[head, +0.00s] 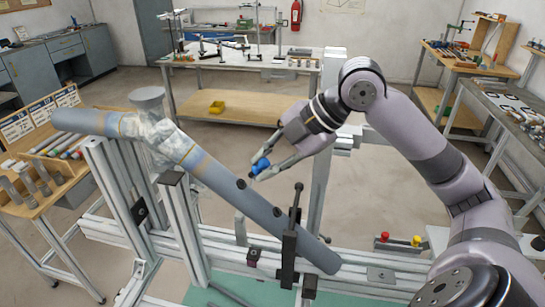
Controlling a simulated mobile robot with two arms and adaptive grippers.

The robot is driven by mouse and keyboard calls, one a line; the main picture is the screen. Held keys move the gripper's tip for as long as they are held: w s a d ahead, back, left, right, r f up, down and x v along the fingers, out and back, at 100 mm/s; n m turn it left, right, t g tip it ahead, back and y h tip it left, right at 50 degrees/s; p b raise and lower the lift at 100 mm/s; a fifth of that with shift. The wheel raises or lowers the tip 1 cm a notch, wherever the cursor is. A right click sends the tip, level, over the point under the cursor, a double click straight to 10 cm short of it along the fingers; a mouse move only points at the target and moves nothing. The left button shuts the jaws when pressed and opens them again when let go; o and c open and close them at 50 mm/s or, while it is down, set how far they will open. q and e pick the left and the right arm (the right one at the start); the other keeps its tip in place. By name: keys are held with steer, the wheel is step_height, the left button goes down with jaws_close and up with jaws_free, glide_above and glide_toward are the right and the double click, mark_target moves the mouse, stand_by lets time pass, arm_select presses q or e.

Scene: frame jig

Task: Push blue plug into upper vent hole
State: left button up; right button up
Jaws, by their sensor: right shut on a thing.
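The blue plug (261,165) is held between the fingers of my right gripper (257,172), which is shut on it. The grey frame tube (213,174) lies slanted in the jig, running down to the right. Dark round holes show along its upper side. The upper vent hole (241,184) is just below and left of my right gripper. The plug is up and right of this hole in the picture, apart from it. The middle hole (280,211) is farther down the tube. My left gripper is not in view.
A dark clamp (291,240) stands across the lower tube. A red knob (386,236) and a yellow knob (416,240) sit on a small holder at right. Wrapped tube joints (150,135) are at upper left. Aluminium posts (325,140) rise around the jig.

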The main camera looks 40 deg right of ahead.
mark_target(252, 175)
steer(key=shift+w+a+f, duration=0.2)
steer(key=shift+f, duration=0.15)
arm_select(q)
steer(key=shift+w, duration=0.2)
arm_select(e)
steer(key=shift+x, duration=0.8)
steer(key=shift+d, duration=0.1)
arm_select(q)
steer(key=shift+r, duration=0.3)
arm_select(e)
steer(key=shift+x, duration=1.35)
steer(key=o, duration=0.9)
steer(key=v, duration=1.2)
steer(key=shift+s, duration=0.1)
